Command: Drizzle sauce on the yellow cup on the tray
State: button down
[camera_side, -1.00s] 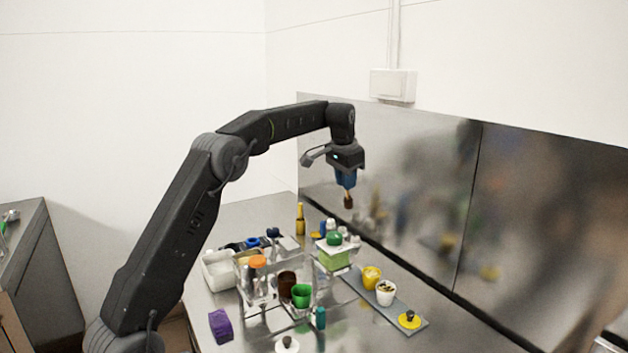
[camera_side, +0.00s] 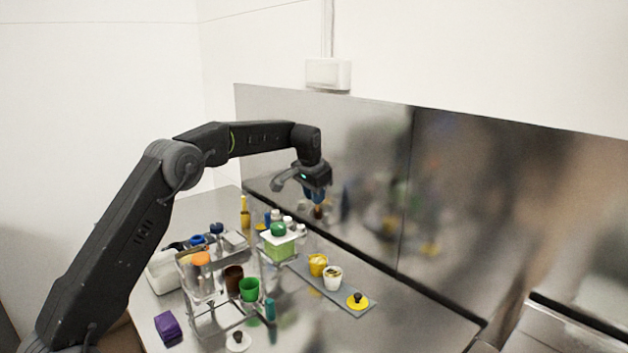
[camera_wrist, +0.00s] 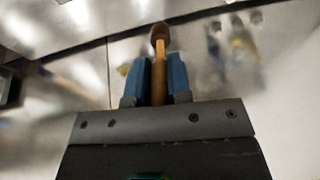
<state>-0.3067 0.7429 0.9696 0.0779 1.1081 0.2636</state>
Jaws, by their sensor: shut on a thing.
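The brown head also shows below the fingers in the side view (camera_side: 318,212). I cannot tell whether sauce is on it. The wrist view shows no cup clearly.
A yellow disc with a dark knob (camera_side: 358,301) lies at the tray's near end. A green-lidded container (camera_side: 279,240), a green cup (camera_side: 249,290) and a rack (camera_side: 205,315) stand left of the tray. A reflective metal wall (camera_side: 365,180) rises behind. The counter right of the tray is clear.

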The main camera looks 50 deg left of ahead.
notch_tip(320, 180, down, 11)
jog(key=shift+f, duration=0.15)
dwell(0.7)
jog(key=shift+w, duration=0.4)
dwell(0.3)
jog(key=shift+s, duration=0.3)
jog(key=shift+s, duration=0.4)
jog(key=shift+s, duration=0.1)
jog(key=shift+w, duration=0.45)
jog(key=shift+w, duration=0.35)
